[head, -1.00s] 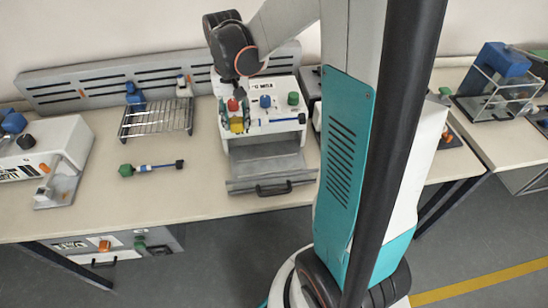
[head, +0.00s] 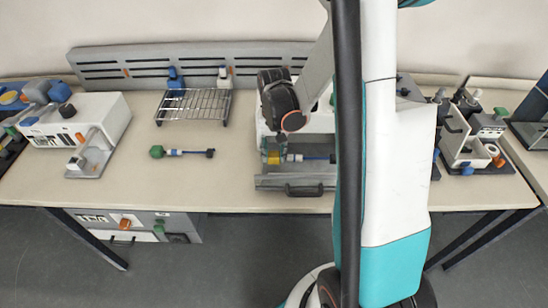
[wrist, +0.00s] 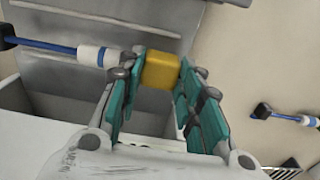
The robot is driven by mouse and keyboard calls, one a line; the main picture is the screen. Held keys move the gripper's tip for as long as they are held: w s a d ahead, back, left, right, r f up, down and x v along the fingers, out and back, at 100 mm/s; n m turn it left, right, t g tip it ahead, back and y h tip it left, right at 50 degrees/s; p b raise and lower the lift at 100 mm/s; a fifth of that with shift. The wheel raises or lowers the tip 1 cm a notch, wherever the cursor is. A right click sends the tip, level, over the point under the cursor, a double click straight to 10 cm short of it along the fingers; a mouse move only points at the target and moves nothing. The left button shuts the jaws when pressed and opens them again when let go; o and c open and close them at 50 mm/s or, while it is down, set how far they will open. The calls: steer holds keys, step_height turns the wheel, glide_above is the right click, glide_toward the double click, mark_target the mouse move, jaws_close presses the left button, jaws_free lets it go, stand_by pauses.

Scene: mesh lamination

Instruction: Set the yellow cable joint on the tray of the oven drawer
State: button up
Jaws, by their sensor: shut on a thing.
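The yellow cable joint is a yellow block (head: 273,157) with a white-and-blue sleeve, a blue cable and a black end. My gripper (wrist: 160,75) is shut on the yellow block, which shows between the teal fingers in the wrist view. The cable points left there and right in the head view. The oven's grey drawer (head: 285,182) is pulled out, with a dark handle in front. Its tray (wrist: 65,72) is partly seen in the wrist view. The joint appears over the drawer; I cannot tell its height or any contact. My arm hides most of the oven.
A green cable joint (head: 158,152) lies on the table left of the drawer. A wire rack (head: 193,105) stands behind it. A white machine (head: 75,120) is at the left and a dark-based device (head: 470,145) at the right. The table between rack and drawer is clear.

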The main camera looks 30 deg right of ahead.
steer(key=shift+f, duration=1.2)
steer(key=shift+f+b, duration=0.15)
steer(key=shift+b, duration=0.25)
steer(key=o, duration=1.1)
steer(key=shift+o, duration=0.2)
step_height(320, 180, up, 12)
steer(key=p, duration=0.4)
